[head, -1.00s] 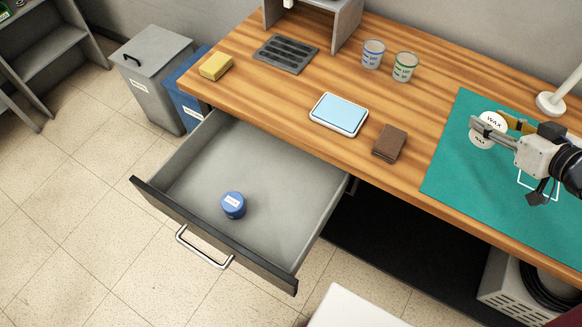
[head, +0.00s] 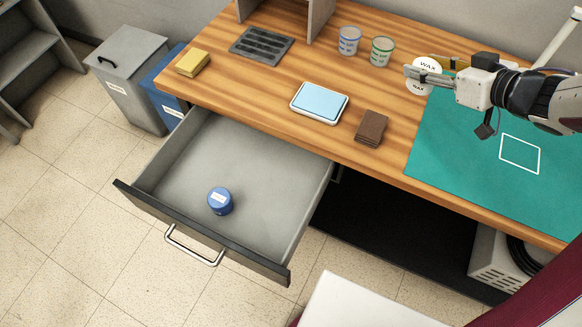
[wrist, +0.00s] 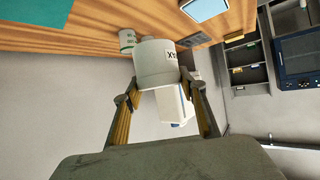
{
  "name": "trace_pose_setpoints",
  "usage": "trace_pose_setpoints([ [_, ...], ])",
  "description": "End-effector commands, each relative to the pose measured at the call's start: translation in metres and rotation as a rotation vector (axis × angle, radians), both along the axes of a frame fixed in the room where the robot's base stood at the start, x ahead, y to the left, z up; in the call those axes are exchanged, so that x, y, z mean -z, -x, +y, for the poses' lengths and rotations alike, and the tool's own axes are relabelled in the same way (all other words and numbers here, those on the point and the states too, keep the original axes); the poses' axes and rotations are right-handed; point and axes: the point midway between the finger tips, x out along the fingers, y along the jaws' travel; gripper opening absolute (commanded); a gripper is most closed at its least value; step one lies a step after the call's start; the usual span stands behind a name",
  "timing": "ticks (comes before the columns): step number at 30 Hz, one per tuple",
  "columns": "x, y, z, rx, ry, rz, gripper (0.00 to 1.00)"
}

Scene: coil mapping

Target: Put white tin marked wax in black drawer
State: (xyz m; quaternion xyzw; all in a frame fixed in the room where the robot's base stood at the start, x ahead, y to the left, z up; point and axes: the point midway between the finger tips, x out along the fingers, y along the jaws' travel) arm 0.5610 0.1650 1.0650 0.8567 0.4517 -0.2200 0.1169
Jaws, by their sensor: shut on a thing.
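The white tin marked WAX (head: 426,66) is held in my gripper (head: 428,76) above the back part of the bench, near the left edge of the green mat. In the wrist view the tin (wrist: 154,62) sits between the two fingers of my gripper (wrist: 157,85), which are shut on its sides. The black-fronted drawer (head: 200,232) is pulled open at the left, below the bench top. Its grey inside holds a blue tin (head: 220,201) with a white label; the rest of its floor is bare.
On the wooden bench (head: 255,90) are a yellow sponge (head: 193,63), a dark slotted tray (head: 262,46), two labelled cups (head: 349,41), a light-blue-topped scale (head: 319,102) and a brown wallet-like item (head: 371,127). The green mat (head: 470,170) is bare except for a white outlined square.

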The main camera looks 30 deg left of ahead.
Motion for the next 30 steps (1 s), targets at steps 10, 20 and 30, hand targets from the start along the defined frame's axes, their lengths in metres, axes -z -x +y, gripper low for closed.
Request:
trace_pose_setpoints([
  [10, 0.0, 0.016, 0.089, -0.14, 0.001, 0.0, 0.18],
  [20, 0.0, 0.045, 0.17, -0.268, 0.004, -0.002, 0.18],
  [30, 0.0, 0.088, 0.251, -0.4, 0.003, -0.002, 0.18],
])
